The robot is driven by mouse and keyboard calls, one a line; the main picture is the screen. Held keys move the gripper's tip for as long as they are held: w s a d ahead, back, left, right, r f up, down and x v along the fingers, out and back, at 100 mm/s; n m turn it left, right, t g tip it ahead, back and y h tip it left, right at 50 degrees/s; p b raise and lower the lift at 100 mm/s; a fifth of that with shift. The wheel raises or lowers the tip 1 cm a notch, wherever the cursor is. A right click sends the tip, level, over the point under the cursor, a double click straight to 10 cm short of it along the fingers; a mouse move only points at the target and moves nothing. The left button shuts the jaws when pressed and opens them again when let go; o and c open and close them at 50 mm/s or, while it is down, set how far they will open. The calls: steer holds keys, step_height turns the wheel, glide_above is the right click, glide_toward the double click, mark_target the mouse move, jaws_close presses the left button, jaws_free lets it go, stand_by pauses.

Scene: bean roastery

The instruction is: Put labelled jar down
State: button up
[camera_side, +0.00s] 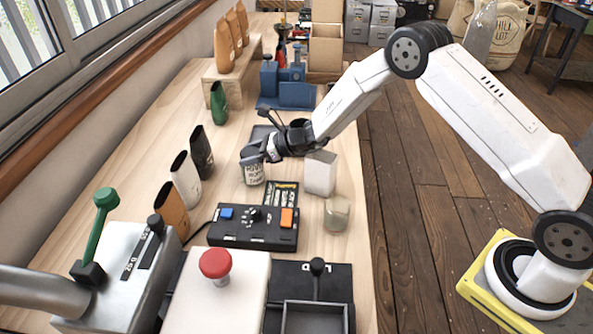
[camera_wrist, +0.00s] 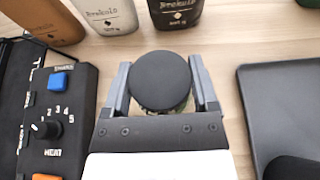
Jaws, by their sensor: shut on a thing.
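The labelled jar (camera_side: 254,174) is upright in the side view, with a pale label on its front. My gripper (camera_side: 261,151) is around its top from above and behind. In the wrist view the jar's round black lid (camera_wrist: 160,81) sits between the two fingers of my gripper (camera_wrist: 160,88), which are shut on it. The jar's base is close to the wooden table (camera_side: 146,142); I cannot tell whether it touches.
A control box (camera_side: 252,240) with blue and orange buttons stands just in front of the jar. Several coffee bags, including a black one (camera_side: 201,152), stand to the left.

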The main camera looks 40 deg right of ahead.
steer(key=shift+f, duration=0.15)
steer(key=o, duration=1.3)
steer(key=shift+f, duration=0.1)
steer(key=shift+o, duration=0.2)
steer(key=shift+d+r, duration=0.1)
steer(key=shift+r, duration=0.15)
steer(key=shift+s+d+r, duration=0.2)
steer(key=shift+s+d, duration=0.2)
steer(key=v, duration=0.4)
steer(key=shift+a+r, duration=0.15)
steer(key=shift+r, duration=0.1)
step_height(320, 180, up, 6)
steer(key=shift+r, duration=0.15)
